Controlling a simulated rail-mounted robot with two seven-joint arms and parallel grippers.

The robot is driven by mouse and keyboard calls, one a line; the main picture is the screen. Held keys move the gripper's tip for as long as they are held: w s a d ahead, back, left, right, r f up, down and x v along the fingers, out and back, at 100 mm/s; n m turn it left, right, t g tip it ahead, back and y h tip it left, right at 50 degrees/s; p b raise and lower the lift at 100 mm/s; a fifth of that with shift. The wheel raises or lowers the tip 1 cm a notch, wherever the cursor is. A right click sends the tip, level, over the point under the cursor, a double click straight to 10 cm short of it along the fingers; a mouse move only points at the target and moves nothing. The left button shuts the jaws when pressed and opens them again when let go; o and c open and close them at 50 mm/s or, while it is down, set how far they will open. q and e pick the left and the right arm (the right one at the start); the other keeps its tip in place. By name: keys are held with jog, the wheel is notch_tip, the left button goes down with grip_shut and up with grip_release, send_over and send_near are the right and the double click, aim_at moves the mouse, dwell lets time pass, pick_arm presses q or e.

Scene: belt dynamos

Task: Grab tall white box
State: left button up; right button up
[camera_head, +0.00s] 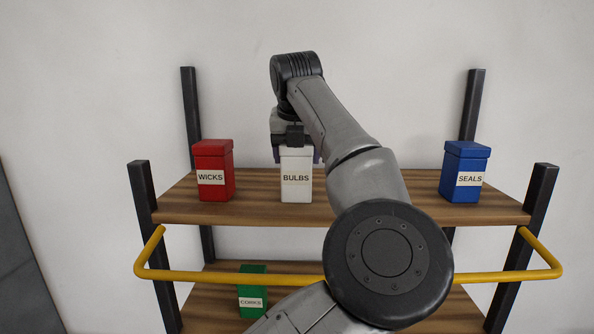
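The tall white box (296,184) labelled BULBS stands upright on the upper wooden shelf, near its middle. My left gripper (296,151) is over the top of this box, pointing down, with one finger at each side of it. The fingers look very close to the box sides, and I cannot tell whether they press on it. The top of the box is partly hidden by the gripper. My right gripper is not in view.
A red WICKS box (213,171) stands left and a blue SEALS box (465,172) right on the upper shelf (250,210). A green CORKS box (252,290) is on the lower shelf. A yellow rail (230,276) crosses the front. Dark posts stand at the corners.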

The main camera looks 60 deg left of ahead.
pick_arm(q)
jog(key=c, duration=0.5)
jog(key=shift+c, duration=0.2)
jog(key=shift+r, duration=0.1)
jog(key=shift+r, duration=0.4)
notch_tip(320, 180, up, 27)
jog(key=p, duration=1.1)
